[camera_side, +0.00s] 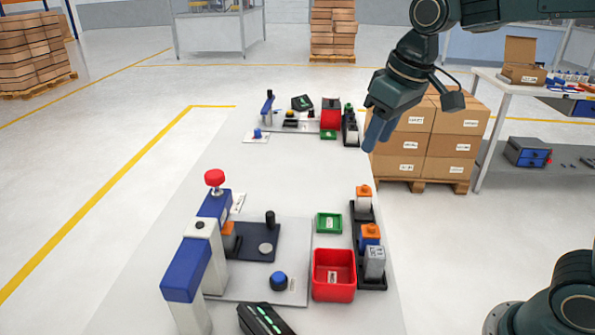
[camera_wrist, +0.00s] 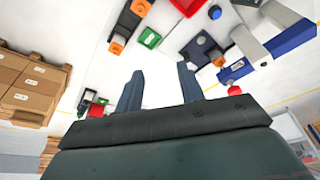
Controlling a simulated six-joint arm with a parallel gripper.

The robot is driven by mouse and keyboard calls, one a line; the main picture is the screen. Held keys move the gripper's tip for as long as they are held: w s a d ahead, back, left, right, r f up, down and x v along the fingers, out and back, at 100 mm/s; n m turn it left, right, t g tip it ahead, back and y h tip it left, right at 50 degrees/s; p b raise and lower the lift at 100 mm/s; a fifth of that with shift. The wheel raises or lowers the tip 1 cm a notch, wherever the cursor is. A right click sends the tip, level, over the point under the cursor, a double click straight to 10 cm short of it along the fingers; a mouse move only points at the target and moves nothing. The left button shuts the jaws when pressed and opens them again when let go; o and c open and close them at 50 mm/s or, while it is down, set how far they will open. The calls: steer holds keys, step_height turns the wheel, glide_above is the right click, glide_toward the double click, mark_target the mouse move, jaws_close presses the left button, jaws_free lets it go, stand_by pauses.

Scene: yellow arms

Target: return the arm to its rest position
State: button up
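My gripper (camera_side: 374,136) hangs in the air above the right edge of the white table (camera_side: 290,180), tilted down and to the left in the side view. In the wrist view my gripper (camera_wrist: 159,80) has its two fingers apart, with only pale surface between them. It is open and empty. In the side view the fingers overlap, so their gap hardly shows there.
Below on the table are a blue-and-white press (camera_side: 190,270), a red bin (camera_side: 334,275), a green tray (camera_side: 328,222) and a black rack (camera_side: 361,215). A second station (camera_side: 300,118) stands at the far end. Stacked cartons (camera_side: 450,145) stand behind my gripper.

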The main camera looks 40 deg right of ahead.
steer(key=s+d+f+t, duration=0.1)
steer(key=s, duration=0.7)
steer(key=s+d+f+m+t, duration=0.1)
steer(key=s+d+f, duration=0.1)
steer(key=s, duration=0.7)
steer(key=shift+s+d, duration=0.2)
steer(key=shift+d, duration=0.05)
